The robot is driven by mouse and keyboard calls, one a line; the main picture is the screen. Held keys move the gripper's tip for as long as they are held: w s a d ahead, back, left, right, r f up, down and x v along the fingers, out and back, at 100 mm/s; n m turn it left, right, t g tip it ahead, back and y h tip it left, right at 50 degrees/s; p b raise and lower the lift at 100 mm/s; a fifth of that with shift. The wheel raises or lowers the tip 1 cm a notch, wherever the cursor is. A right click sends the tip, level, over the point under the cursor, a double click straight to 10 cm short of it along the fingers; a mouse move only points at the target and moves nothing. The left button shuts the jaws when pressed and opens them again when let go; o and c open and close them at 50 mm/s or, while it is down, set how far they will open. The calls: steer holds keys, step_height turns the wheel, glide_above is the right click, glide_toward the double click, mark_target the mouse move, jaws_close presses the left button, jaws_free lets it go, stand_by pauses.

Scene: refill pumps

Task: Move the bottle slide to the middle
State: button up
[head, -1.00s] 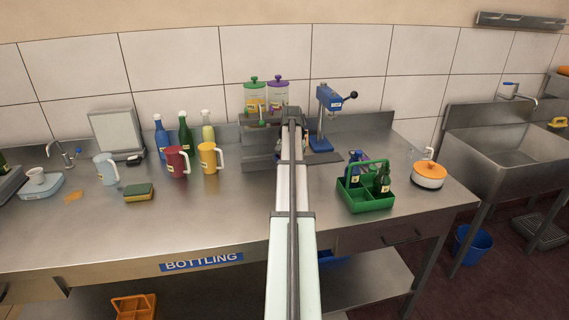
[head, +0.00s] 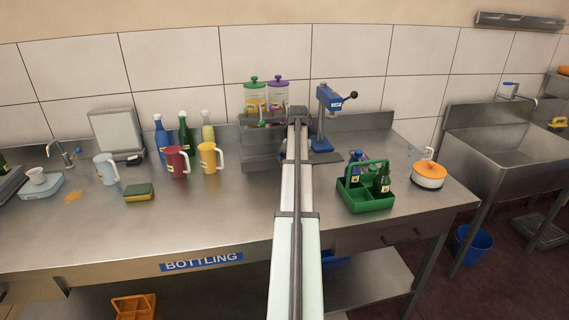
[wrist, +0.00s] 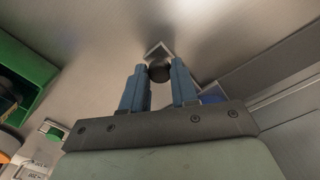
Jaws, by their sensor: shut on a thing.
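In the wrist view, my gripper (wrist: 159,80) has its two blue fingers closed around a round dark knob (wrist: 160,71). The knob sits near a small pale square-cornered plate, which I take to be part of the bottle slide. In the head view, my arm hides the gripper, the knob and most of the slide. The pump stand holds a green-lidded jar (head: 255,97) and a purple-lidded jar (head: 278,95). A grey metal base (head: 258,161) shows below them, left of my arm. I cannot tell where along its travel the slide stands.
A blue press (head: 325,115) stands right of my arm. A green bottle carrier (head: 366,202) with bottles is at the front right, near an orange-lidded pot (head: 429,173). Jugs, bottles and a sponge (head: 139,192) are on the left.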

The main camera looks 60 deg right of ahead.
steer(key=shift+s+d, duration=2.65)
steer(key=shift+d, duration=0.05)
steer(key=o, duration=0.9)
steer(key=shift+o, duration=0.2)
step_height(320, 180, up, 14)
steer(key=shift+f, duration=0.1)
